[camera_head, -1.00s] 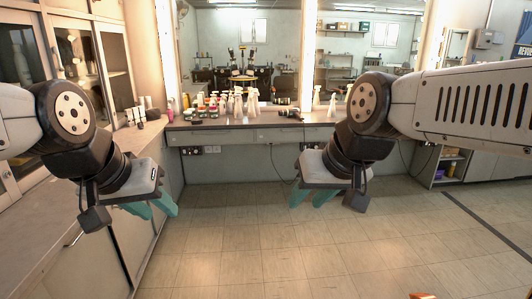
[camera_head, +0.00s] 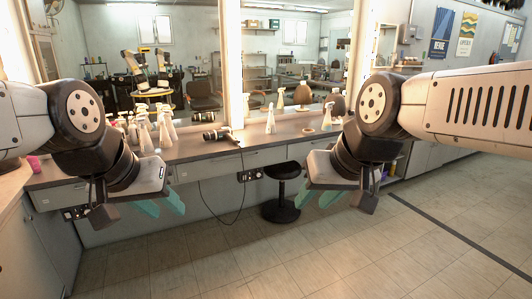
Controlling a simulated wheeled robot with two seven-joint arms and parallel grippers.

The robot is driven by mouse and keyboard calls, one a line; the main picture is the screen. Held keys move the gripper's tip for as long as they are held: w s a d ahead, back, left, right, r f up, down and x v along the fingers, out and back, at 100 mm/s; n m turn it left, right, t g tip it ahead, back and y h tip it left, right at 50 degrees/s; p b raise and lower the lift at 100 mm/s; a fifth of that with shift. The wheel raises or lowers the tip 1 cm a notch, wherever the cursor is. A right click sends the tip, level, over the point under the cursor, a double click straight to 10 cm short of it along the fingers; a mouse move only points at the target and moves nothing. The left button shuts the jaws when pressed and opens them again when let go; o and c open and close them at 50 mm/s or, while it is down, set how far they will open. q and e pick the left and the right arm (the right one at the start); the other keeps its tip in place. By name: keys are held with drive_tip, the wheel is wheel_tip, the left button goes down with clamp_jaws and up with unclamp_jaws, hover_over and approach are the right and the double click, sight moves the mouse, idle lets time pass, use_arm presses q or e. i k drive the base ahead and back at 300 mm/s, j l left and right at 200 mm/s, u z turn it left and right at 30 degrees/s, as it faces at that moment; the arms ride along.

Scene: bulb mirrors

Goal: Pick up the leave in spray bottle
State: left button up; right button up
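Several pale spray bottles (camera_head: 145,137) stand in a cluster on the counter, behind my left arm. Two more pale spray bottles stand apart further right, one (camera_head: 270,121) near the mirror edge and one (camera_head: 327,119) beside my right arm. The labels are too small to read, so I cannot tell which is the leave in spray. My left gripper (camera_head: 160,204) hangs in front of the counter, its teal fingers apart and empty. My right gripper (camera_head: 319,197) is also open and empty, in front of the counter further right. Neither touches a bottle.
The counter (camera_head: 210,152) with drawers runs under the mirrors. A dark hair dryer (camera_head: 217,133) lies on it between the bottles, its cord hanging down. A black stool (camera_head: 283,190) stands below. A pink item (camera_head: 34,163) is at the left. The floor in front is clear.

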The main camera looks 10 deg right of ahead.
sight(327, 125)
drive_tip(key=i+l+z, duration=0.25)
drive_tip(key=i+z, duration=0.2)
drive_tip(key=i, duration=0.15)
drive_tip(key=i+z, duration=0.45)
drive_tip(key=i, duration=0.2)
drive_tip(key=i+j+z, duration=0.15)
drive_tip(key=i+z, duration=0.35)
drive_tip(key=i, duration=0.15)
drive_tip(key=i+l+u, duration=0.15)
drive_tip(key=i, duration=0.35)
drive_tip(key=i+l+u, duration=0.2)
drive_tip(key=i, duration=0.3)
drive_tip(key=i+l+u, duration=0.15)
drive_tip(key=i, duration=0.35)
drive_tip(key=i+l+u, duration=0.4)
drive_tip(key=i+l, duration=0.1)
drive_tip(key=i, duration=0.1)
